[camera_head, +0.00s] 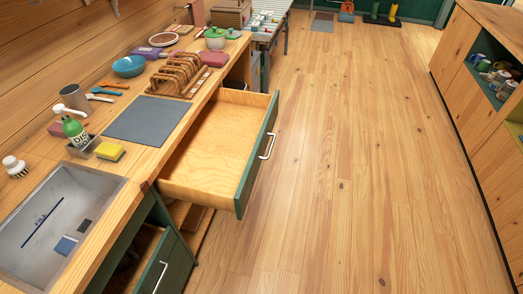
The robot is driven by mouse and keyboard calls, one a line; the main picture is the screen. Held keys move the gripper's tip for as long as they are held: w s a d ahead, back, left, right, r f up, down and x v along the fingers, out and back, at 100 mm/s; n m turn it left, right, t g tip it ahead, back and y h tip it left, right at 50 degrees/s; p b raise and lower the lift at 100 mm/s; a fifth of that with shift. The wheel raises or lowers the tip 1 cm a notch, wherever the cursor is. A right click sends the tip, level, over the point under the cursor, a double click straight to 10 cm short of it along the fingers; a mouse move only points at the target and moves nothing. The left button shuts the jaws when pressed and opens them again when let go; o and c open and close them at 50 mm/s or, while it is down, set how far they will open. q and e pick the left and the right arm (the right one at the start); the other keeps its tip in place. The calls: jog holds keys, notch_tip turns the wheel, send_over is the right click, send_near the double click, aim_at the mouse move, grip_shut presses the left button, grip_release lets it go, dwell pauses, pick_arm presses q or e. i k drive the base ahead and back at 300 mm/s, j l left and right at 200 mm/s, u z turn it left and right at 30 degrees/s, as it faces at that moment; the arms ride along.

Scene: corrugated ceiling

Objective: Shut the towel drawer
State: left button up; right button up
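One drawer (215,158) under the wooden counter stands pulled far out over the floor. It has a pale wooden inside, a dark green front (256,157) and a metal bar handle (268,146). Its visible inside looks empty, and no towel shows in it. I cannot tell from a label whether it is the towel drawer. Neither of my grippers shows in the head view.
A lower green front with a handle (160,277) stands partly out below the sink (58,222). The wooden floor (340,170) right of the drawer is clear.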

aim_at(216, 165)
jog(key=i+j, duration=0.6)
jog(key=i, duration=0.15)
